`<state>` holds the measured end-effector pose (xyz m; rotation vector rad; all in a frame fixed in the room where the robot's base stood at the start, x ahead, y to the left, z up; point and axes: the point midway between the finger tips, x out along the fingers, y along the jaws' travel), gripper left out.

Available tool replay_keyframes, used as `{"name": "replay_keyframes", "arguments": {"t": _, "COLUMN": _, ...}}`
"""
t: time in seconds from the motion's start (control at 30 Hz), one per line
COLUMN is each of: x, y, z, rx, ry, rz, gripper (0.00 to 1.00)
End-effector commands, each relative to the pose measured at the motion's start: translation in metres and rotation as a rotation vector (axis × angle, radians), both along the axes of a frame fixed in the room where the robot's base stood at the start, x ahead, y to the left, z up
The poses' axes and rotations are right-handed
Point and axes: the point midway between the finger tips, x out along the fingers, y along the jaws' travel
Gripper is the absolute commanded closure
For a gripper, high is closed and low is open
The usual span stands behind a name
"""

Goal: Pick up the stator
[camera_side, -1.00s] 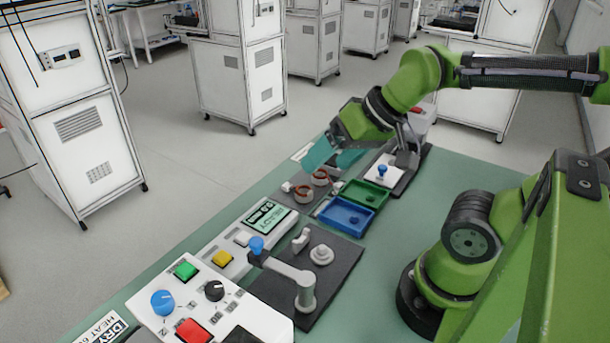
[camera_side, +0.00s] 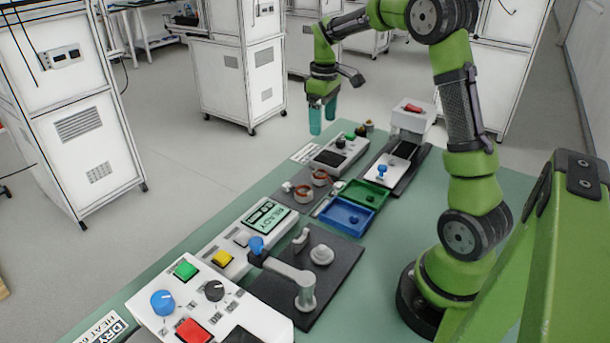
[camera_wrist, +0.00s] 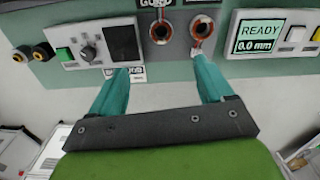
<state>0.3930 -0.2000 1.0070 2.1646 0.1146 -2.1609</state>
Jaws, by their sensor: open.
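Two ring-shaped stators with copper-coloured windings sit on a dark plate (camera_side: 288,201) near the bench's left edge. One stator (camera_side: 302,193) is nearer the READY display; the other stator (camera_side: 320,178) is beside it, farther back. In the wrist view the display-side stator (camera_wrist: 202,28) and the other stator (camera_wrist: 160,31) show at the top, beyond the fingertips. My gripper (camera_side: 323,117) points down, raised above and behind the stators, near the bench's far left edge. Its teal fingers are apart with nothing between them; the open gripper (camera_wrist: 162,72) also shows in the wrist view.
A green tray (camera_side: 384,196) and a blue tray (camera_side: 347,228) lie right of the stators. A control box (camera_side: 340,150) with a green button stands behind them. A READY display (camera_side: 266,217) and a dark lever fixture (camera_side: 335,262) are in front. A press-like device (camera_side: 412,118) stands at back right.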

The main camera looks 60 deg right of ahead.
Motion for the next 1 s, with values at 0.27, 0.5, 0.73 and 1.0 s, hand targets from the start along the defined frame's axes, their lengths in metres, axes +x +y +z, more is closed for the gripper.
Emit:
{"name": "replay_keyframes", "arguments": {"t": 0.27, "x": -0.001, "y": 0.002, "z": -0.044, "rx": 0.006, "ry": 0.009, "rz": 0.025, "gripper": 0.2}}
{"name": "replay_keyframes", "arguments": {"t": 0.5, "x": -0.001, "y": 0.002, "z": -0.094, "rx": 0.006, "ry": 0.007, "rz": 0.024, "gripper": 0.2}}
{"name": "replay_keyframes", "arguments": {"t": 0.73, "x": 0.0, "y": 0.002, "z": -0.117, "rx": 0.005, "ry": 0.003, "rz": 0.023, "gripper": 0.2}}
{"name": "replay_keyframes", "arguments": {"t": 1.0, "x": 0.002, "y": 0.003, "z": -0.15, "rx": 0.006, "ry": 0.006, "rz": 0.022, "gripper": 0.2}}
